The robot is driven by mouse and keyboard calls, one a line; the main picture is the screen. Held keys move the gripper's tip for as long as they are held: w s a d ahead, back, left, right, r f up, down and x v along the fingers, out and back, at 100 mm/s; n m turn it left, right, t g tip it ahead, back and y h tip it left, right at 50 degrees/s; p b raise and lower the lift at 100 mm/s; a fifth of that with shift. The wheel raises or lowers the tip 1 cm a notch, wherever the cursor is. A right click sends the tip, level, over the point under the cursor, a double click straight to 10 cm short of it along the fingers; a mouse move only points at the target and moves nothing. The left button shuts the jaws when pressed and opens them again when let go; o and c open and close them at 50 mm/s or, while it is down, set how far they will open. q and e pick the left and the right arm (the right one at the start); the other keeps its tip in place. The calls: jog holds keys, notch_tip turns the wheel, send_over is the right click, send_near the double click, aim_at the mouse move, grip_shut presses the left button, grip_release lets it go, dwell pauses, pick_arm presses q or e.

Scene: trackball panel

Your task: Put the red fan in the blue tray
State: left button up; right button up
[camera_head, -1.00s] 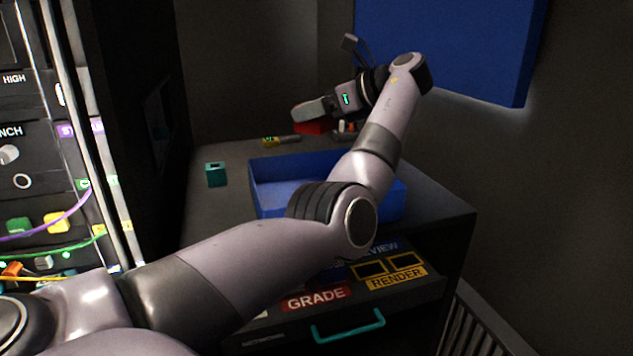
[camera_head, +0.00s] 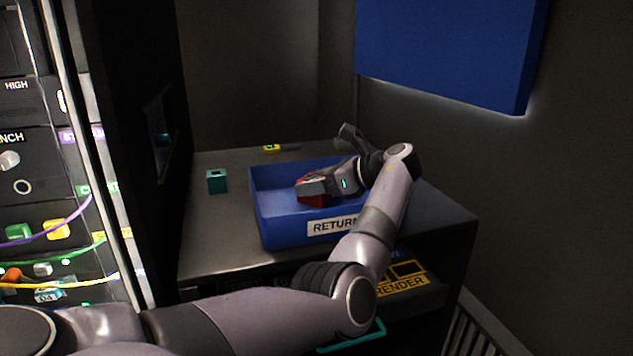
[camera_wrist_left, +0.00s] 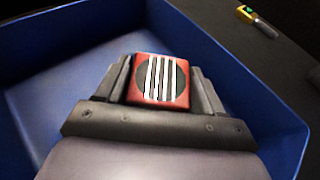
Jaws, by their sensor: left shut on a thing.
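The red fan (camera_head: 313,200) is between the fingers of my left gripper (camera_head: 312,188), which is shut on it. In the left wrist view the red fan (camera_wrist_left: 159,82) shows its dark round grille with pale bars, held between both fingers. The blue tray (camera_head: 275,233) stands on the cabinet top, with a white label reading "RETURN" on its front. The fan and the fingertips are inside the tray's outline, low between its walls. The tray wall (camera_wrist_left: 60,38) surrounds them in the wrist view. I cannot tell whether the fan touches the tray floor. My right gripper is not in view.
A teal block (camera_head: 217,181) stands on the cabinet top left of the tray. A yellow-tipped tool (camera_head: 273,149) lies behind the tray. A blue panel (camera_head: 445,50) hangs on the wall at the upper right. A rack with cables (camera_head: 60,215) is at the left.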

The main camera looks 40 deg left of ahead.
pick_arm(q)
jog(key=o, duration=1.1)
jog(key=shift+f, duration=0.1)
jog(key=shift+w+d+r, duration=0.1)
jog(key=shift+d+r, duration=0.15)
jog(key=v, duration=1.1)
jog(key=shift+d, duration=0.25)
